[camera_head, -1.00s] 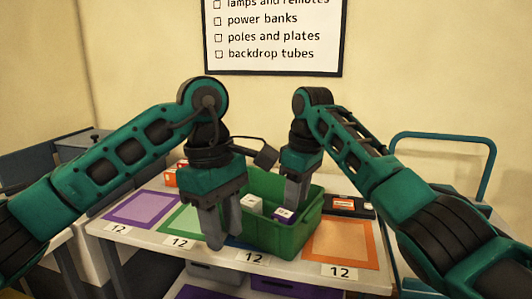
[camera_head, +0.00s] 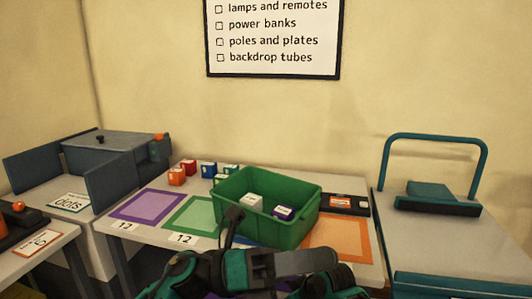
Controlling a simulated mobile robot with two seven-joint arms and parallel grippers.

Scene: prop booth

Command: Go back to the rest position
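My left gripper (camera_head: 292,263) is at the bottom middle of the head view, pointing right. Its grey fingers are seen from the side, in front of the near wall of a green crate (camera_head: 273,233); whether they are open cannot be told. A teal and dark part of my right arm shows at the bottom edge, but no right fingers show. The crate stands upright on the table with a white box (camera_head: 251,202) and a purple-sided box (camera_head: 283,213) inside. No gripper is in the crate.
The white table (camera_head: 105,222) has purple (camera_head: 148,205), green (camera_head: 192,216) and orange (camera_head: 340,238) mats. Several small boxes stand at its back left. A black case (camera_head: 346,204) lies right of the crate. A trolley (camera_head: 425,235) stands right, a grey bin (camera_head: 120,150) left.

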